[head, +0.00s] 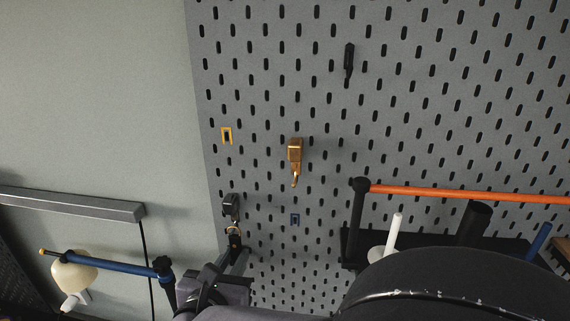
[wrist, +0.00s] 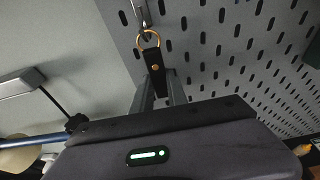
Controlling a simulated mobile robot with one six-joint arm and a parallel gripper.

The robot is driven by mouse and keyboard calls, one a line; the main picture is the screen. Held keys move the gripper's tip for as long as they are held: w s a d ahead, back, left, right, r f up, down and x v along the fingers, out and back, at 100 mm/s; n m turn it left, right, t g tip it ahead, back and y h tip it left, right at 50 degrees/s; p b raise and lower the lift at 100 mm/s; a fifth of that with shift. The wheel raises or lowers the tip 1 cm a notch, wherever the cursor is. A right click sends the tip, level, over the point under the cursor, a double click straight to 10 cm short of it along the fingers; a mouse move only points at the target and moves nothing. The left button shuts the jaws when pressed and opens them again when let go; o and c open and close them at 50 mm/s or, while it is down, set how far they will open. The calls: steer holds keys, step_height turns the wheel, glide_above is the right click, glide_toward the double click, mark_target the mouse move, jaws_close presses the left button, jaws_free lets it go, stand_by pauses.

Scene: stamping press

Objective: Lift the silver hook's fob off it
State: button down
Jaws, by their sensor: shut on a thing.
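The silver hook (head: 231,206) is on the grey pegboard near its left edge, and its lower end shows at the top of the wrist view (wrist: 142,14). The fob is a black strap (wrist: 155,64) with a brass stud and a brass-coloured ring (wrist: 149,39). The ring meets the hook's lower end and looks to be around it. My gripper (wrist: 161,88) is shut on the lower part of the strap, just below the hook.
A brass hook (head: 295,152) and a black hook (head: 349,60) are higher on the pegboard. A yellow frame (head: 227,135) and a blue frame (head: 295,219) mark bare spots. An orange bar (head: 460,193) crosses at right. A blue bar (head: 110,263) is at lower left.

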steer(key=shift+s+r, duration=0.1)
steer(key=shift+r, duration=0.15)
stand_by(0.4)
steer(key=shift+r+p+v, duration=0.2)
steer(key=shift+p+v, duration=0.3)
steer(key=shift+v, duration=0.45)
steer(key=shift+r+p+v, duration=0.2)
steer(key=shift+p+v, duration=0.25)
steer(key=shift+v, duration=0.45)
steer(key=p+v, duration=0.2)
steer(key=v, duration=0.3)
steer(key=shift+s+f, duration=0.15)
